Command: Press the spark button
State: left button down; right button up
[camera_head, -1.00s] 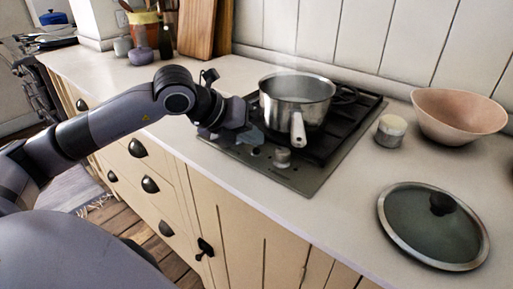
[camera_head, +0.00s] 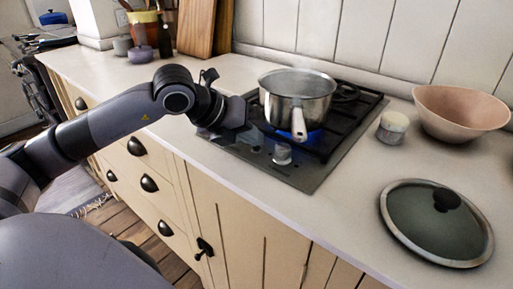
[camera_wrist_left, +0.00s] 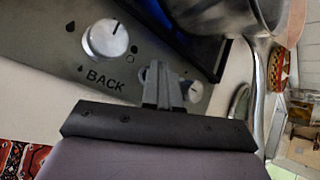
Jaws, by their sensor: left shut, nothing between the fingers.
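The hob (camera_head: 305,178) is a grey plate with black grates, set in the counter. A steel saucepan (camera_head: 296,95) stands on it, and a blue flame (camera_head: 316,138) glows beneath. My left gripper (camera_head: 240,125) is shut and empty over the panel's left end. In the left wrist view its fingers (camera_wrist_left: 161,84) point at the panel, between a knob (camera_wrist_left: 105,40) with the label BACK and a second knob (camera_wrist_left: 193,92). I cannot make out the spark button; the fingers may cover it. My right gripper is out of view.
A small white-topped jar (camera_head: 392,127) and a pinkish bowl (camera_head: 460,113) stand right of the hob. A glass lid (camera_head: 436,222) lies at the front right. Wooden boards (camera_head: 205,28) lean at the back. The counter left of the hob is mostly clear.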

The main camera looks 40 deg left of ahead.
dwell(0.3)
pick_arm(q)
jog(key=shift+r, duration=0.45)
notch_tip(320, 180, up, 6)
jog(key=p, duration=0.4)
jog(key=shift+p, duration=0.3)
dwell(0.7)
